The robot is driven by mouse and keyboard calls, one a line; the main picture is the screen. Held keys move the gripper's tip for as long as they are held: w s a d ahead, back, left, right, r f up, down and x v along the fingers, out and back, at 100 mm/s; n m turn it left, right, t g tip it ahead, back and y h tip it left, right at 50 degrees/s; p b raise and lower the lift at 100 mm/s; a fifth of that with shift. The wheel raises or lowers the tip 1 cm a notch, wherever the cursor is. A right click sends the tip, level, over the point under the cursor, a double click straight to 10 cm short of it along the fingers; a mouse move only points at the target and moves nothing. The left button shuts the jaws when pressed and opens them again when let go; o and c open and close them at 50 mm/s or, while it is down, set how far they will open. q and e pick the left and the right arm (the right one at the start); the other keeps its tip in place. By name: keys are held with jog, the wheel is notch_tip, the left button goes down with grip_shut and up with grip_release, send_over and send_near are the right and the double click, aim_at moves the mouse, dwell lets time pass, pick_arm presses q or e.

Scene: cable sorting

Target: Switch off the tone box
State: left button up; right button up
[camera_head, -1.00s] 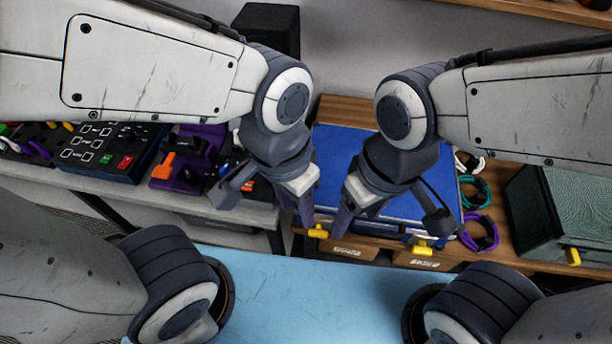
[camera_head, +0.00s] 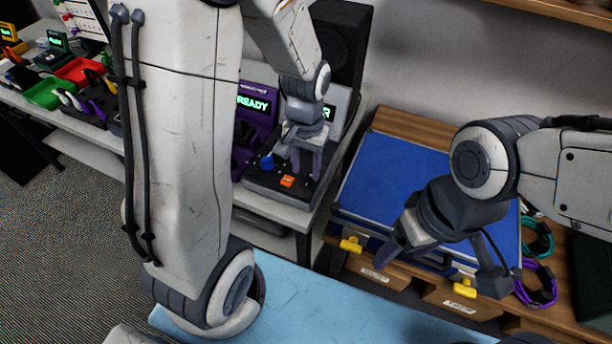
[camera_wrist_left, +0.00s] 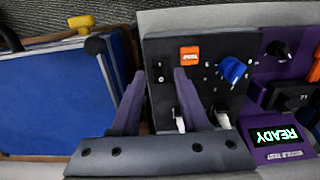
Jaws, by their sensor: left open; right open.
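In the left wrist view the box's black panel (camera_wrist_left: 205,93) lies ahead of the open fingers (camera_wrist_left: 158,76). The orange tile (camera_wrist_left: 190,54) and blue knob (camera_wrist_left: 232,70) show clearly there. A small marked switch area (camera_wrist_left: 160,70) sits between the fingertips. My right gripper (camera_head: 392,258) is open near the blue case's front edge.
A purple unit (camera_head: 257,108) reading READY stands left of the tone box. The blue case (camera_head: 385,180) with yellow latches lies to the right. A black speaker (camera_head: 340,45) stands behind. Teal (camera_head: 538,240) and purple (camera_head: 540,285) cable coils lie at far right.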

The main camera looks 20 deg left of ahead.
aim_at(306, 185)
pick_arm(q)
jog(key=shift+f, duration=2.05)
